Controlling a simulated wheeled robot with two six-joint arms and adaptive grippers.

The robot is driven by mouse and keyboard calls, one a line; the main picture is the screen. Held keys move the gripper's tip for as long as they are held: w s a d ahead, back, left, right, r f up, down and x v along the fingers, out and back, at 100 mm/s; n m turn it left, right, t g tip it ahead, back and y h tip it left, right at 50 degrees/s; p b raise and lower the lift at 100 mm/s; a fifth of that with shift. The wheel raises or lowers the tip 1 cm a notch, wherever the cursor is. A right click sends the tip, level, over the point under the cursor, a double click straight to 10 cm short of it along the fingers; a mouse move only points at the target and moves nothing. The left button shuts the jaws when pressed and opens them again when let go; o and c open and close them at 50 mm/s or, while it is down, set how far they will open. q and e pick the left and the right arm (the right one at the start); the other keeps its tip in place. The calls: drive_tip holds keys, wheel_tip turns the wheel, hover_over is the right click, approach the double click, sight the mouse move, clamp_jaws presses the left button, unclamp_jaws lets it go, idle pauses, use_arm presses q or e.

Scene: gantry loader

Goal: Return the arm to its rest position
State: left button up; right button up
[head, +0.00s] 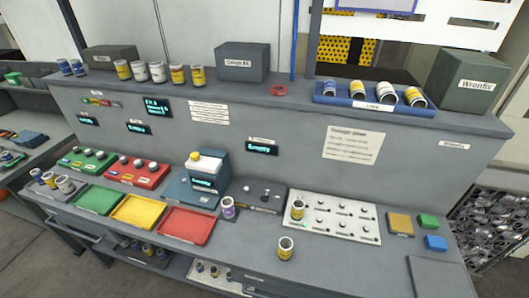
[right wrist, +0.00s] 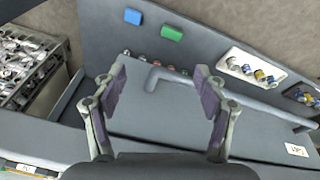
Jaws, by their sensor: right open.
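My right gripper (right wrist: 160,75) shows in the right wrist view with its two fingers spread wide apart. It is open and nothing is between the fingers. Neither gripper shows in the head view, and my left gripper is in no view. In the right wrist view the gripper hangs over grey bench surfaces, with a blue block (right wrist: 133,16) and a green block (right wrist: 172,33) beyond the fingertips. The head view shows the blue block (head: 435,242) and green block (head: 428,221) at the bench's right end, beside an orange square (head: 400,224).
The bench carries green (head: 97,199), yellow (head: 138,211) and red (head: 186,225) trays, a white panel (head: 330,234) and a loose can (head: 285,248). A blue tray (head: 370,103) of cans and dark boxes stand on the upper ledge. A metal parts bin (right wrist: 28,65) is at left in the wrist view.

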use_arm(q)
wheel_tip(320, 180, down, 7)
drive_tip(key=b, duration=0.6)
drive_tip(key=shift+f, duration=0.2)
use_arm(e)
drive_tip(key=s+f, duration=1)
drive_tip(key=f, duration=0.3)
drive_tip(key=s+d+f+g, duration=0.1)
drive_tip(key=s+f, duration=0.9)
drive_tip(key=f, duration=0.3)
drive_tip(key=shift+d+f, duration=0.2)
drive_tip(key=shift+f, duration=0.05)
